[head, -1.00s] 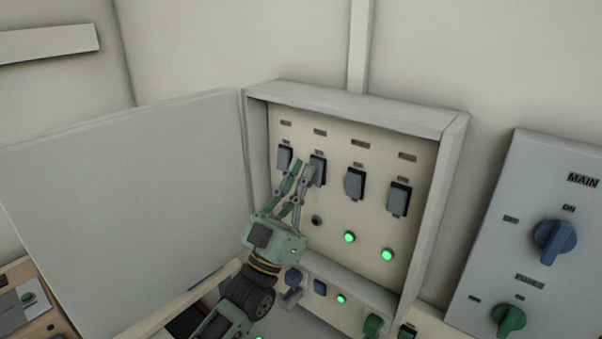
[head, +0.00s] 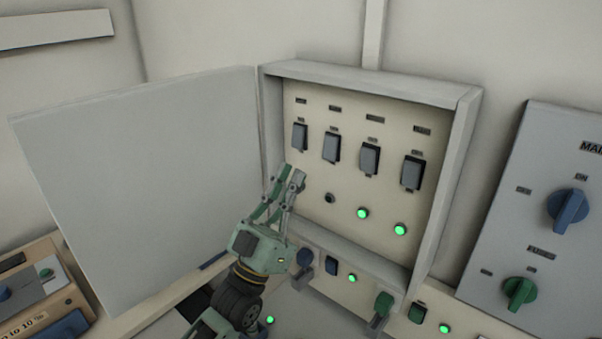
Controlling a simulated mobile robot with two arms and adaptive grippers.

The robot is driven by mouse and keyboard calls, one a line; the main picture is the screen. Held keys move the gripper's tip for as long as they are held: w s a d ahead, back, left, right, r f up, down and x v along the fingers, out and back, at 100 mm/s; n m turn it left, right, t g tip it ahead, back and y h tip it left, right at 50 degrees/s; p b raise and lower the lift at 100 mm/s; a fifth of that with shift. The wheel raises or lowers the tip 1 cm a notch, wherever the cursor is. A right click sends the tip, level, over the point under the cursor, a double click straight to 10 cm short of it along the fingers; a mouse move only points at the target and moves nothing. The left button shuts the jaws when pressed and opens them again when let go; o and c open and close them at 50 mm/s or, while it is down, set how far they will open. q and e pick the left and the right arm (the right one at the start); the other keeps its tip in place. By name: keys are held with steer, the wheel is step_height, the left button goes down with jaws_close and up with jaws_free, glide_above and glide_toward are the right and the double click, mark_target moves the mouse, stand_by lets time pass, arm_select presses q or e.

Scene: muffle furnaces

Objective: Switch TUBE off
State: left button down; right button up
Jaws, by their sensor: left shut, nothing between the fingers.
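An open wall cabinet (head: 370,80) holds a row of dark rocker switches: the leftmost switch (head: 300,137), the second switch (head: 332,147), the third switch (head: 369,160) and the rightmost switch (head: 412,173). Their small labels are too blurred to read, so I cannot tell which is TUBE. Below the second switch the lamp (head: 329,198) is dark. The third lamp (head: 362,213) and the rightmost lamp (head: 400,229) glow green. My left gripper (head: 291,176) is shut and empty, below the leftmost switch and apart from the switches; it hides the area below that switch. My right gripper is not in view.
The cabinet door (head: 140,180) stands open to the left, close to my left gripper. A grey MAIN panel with a blue knob (head: 568,206) and a green knob (head: 519,292) is at right.

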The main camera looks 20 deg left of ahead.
arm_select(q)
steer(key=s, duration=0.1)
steer(key=s+a+f+b, duration=0.1)
steer(key=s, duration=0.1)
steer(key=s+f, duration=0.1)
steer(key=shift+s+a+f, duration=0.15)
steer(key=shift+a+f, duration=0.05)
steer(key=shift+a, duration=0.05)
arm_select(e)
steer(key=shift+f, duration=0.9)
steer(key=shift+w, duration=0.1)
